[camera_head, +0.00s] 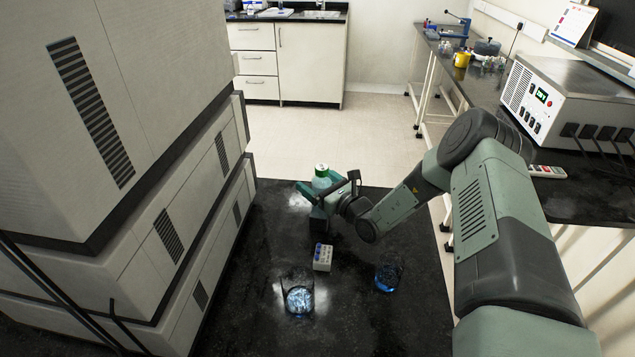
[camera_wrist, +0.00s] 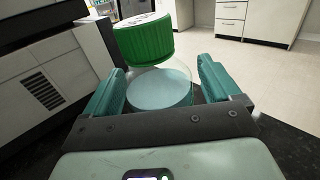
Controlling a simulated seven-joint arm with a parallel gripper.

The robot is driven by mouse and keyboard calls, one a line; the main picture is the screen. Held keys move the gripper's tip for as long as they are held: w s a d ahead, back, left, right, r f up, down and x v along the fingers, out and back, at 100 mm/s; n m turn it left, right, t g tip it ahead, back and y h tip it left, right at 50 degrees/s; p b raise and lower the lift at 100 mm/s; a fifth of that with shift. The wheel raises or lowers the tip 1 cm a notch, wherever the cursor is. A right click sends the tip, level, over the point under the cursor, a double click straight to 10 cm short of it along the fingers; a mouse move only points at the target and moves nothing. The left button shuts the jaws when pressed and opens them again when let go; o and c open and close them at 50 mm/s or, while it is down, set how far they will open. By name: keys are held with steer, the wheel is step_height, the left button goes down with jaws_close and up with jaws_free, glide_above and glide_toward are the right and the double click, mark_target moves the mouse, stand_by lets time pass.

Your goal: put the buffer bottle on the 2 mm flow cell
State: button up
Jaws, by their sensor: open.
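The buffer bottle, clear with a green cap and pale blue liquid, stands at the far part of the black bench in the head view (camera_head: 321,181). In the wrist view the bottle (camera_wrist: 158,88) shows between the two green fingers, its cap leaning left in the picture. My gripper (camera_head: 317,199) is open around the bottle; its fingers (camera_wrist: 162,72) lie on either side, with a visible gap at the right. The bottle's base is hidden. A small pale block (camera_head: 322,258) with blue marks lies nearer on the bench; I cannot tell if it is the 2 mm flow cell.
A glass vessel with bright blue contents (camera_head: 298,299) stands near the front, and a darker blue one (camera_head: 387,278) to its right. Large stacked instrument cabinets (camera_head: 165,245) wall off the left side. The bench (camera_head: 385,330) is clear towards the front right.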

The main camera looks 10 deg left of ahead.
steer(key=shift+d+r, duration=0.1)
steer(key=shift+r, duration=0.1)
steer(key=v, duration=1.2)
